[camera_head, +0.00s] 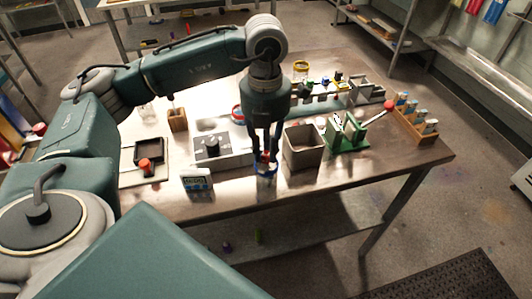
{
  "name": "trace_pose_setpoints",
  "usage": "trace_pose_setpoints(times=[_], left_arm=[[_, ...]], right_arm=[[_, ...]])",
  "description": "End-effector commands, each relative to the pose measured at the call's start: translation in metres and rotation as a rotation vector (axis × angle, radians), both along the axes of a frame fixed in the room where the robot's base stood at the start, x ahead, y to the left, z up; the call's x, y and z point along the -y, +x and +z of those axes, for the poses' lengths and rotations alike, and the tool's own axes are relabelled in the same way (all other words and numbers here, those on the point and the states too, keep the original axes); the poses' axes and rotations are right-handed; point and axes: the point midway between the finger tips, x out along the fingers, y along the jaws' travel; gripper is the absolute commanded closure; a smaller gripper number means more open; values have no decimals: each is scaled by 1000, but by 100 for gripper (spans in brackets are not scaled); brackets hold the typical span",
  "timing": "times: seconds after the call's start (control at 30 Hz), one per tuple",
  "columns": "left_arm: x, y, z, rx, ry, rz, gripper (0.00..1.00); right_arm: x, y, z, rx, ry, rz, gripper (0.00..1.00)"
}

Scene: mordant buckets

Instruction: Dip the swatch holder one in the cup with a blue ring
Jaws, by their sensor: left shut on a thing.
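My left gripper (264,151) points straight down near the front edge of the table. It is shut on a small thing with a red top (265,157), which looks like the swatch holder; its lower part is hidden. The clear cup with a blue ring (266,170) stands directly below the fingers. The holder's low end appears to be at or inside the cup's mouth, but I cannot tell how deep it is. My right gripper is not in view.
A grey square bin (303,146) stands close to the right of the cup. A hotplate-like box (219,149) and a small timer (196,179) are to the left. A wooden rack of vials (416,124) sits at the right end.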

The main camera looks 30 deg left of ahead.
Motion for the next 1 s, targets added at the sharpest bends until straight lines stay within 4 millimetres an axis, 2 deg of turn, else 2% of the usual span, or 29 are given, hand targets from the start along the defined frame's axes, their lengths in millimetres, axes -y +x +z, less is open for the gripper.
trace_pose_setpoints(times=[0.3,0.7,1.0], left_arm=[[0,0,8,0,0,0,100],[0,0,-1,1,0,0,100],[0,0,5,1,-1,0,100]], right_arm=[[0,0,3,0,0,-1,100],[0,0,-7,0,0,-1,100],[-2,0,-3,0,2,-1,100]])
